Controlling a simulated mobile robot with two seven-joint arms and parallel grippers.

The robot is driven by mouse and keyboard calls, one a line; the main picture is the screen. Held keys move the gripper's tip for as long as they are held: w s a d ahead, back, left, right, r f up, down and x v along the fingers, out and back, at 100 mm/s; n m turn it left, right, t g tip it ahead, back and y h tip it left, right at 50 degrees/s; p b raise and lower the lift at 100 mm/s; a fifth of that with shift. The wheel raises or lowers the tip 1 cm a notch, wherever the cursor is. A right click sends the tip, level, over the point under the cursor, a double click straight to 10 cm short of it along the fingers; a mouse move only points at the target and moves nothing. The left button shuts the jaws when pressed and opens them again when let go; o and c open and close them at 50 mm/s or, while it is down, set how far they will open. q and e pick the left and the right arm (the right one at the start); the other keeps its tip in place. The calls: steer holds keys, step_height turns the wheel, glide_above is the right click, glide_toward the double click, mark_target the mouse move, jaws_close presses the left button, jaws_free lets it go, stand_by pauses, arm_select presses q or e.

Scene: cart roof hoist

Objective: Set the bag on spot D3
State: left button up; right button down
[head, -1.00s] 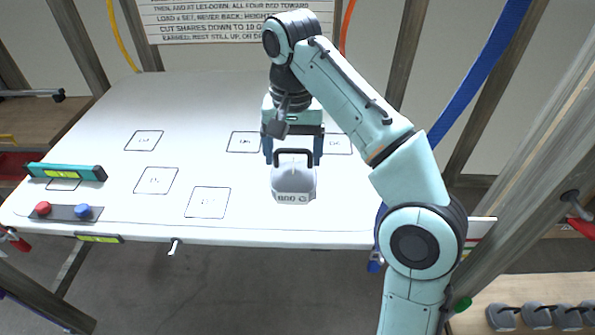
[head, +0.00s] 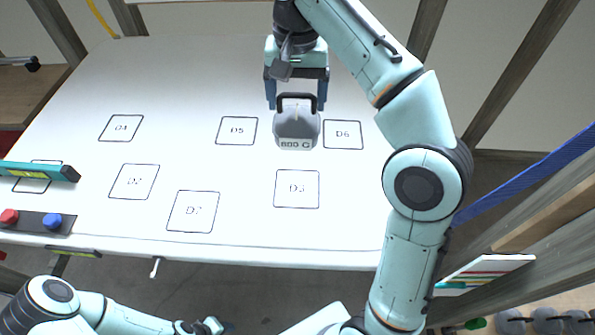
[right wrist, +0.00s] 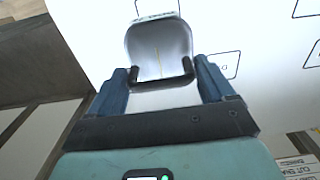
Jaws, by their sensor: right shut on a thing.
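The bag (head: 297,128) is a grey, weight-like block with a dark handle and a label on its front that seems to read 600 G. My right gripper (head: 297,98) is shut on its handle from above and behind. In the head view the bag appears between D5 and D6, and I cannot tell its height over the board. The right wrist view also shows the bag (right wrist: 158,48) between the blue fingers (right wrist: 163,85). Spot D3 (head: 297,189) is an empty outlined square, nearer the front than the bag. My left gripper (head: 207,326) is low in the head view, its fingers unclear.
The white board (head: 250,232) has other empty outlined spots, among them D5 (head: 237,131), D6 (head: 342,135) and D7 (head: 193,211). A teal level (head: 38,171) and a panel with red and blue buttons (head: 32,221) lie at the left. Wooden posts and a blue strap (head: 530,178) stand right.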

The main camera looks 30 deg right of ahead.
mark_target(298, 113)
steer(key=f, duration=0.5)
steer(key=shift+s+f, duration=0.2)
steer(key=shift+s, duration=0.1)
arm_select(q)
steer(key=shift+g, duration=0.3)
steer(key=s+f+b, duration=0.1)
steer(key=s+f, duration=0.1)
steer(key=s+f+b, duration=0.1)
steer(key=s, duration=0.1)
steer(key=shift+s+f+b, duration=0.25)
steer(key=shift+f+b, duration=0.1)
steer(key=shift+b, duration=0.05)
arm_select(e)
step_height(298, 113, down, 14)
steer(key=shift+w+a+f, duration=0.1)
steer(key=shift+w, duration=0.15)
arm_select(q)
steer(key=shift+f, duration=0.1)
arm_select(e)
steer(key=shift+f, duration=0.1)
